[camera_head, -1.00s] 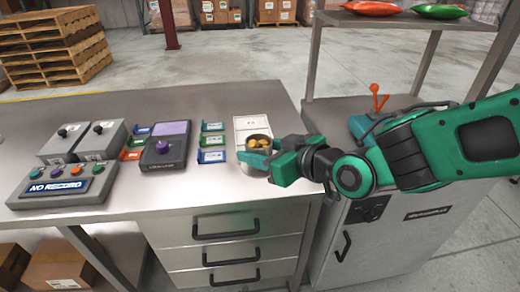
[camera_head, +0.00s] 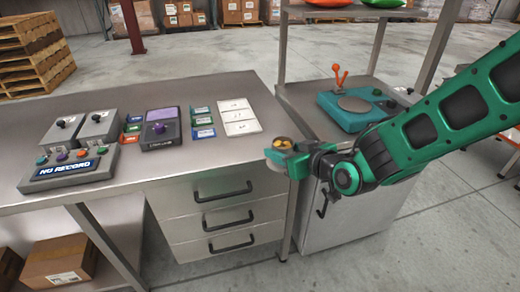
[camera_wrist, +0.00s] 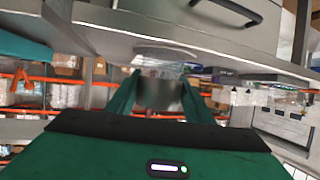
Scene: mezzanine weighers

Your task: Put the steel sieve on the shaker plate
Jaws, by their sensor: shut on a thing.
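The steel sieve (camera_head: 283,143) is a small round pan with golden-brown pieces in it. My gripper (camera_head: 286,156) is shut around it and holds it near the right front edge of the bench, roughly upright. The fingers hide most of its side in the head view. In the wrist view, the grey sieve wall (camera_wrist: 161,94) shows between the fingers of my gripper (camera_wrist: 160,84).
The machine stands on a cabinet beside the bench (camera_head: 240,87), with an orange lever (camera_head: 339,74) behind the plate. A shelf (camera_head: 350,12) with bags is above it, on metal posts. A white three-part card (camera_head: 238,117), colored trays and control boxes occupy the bench.

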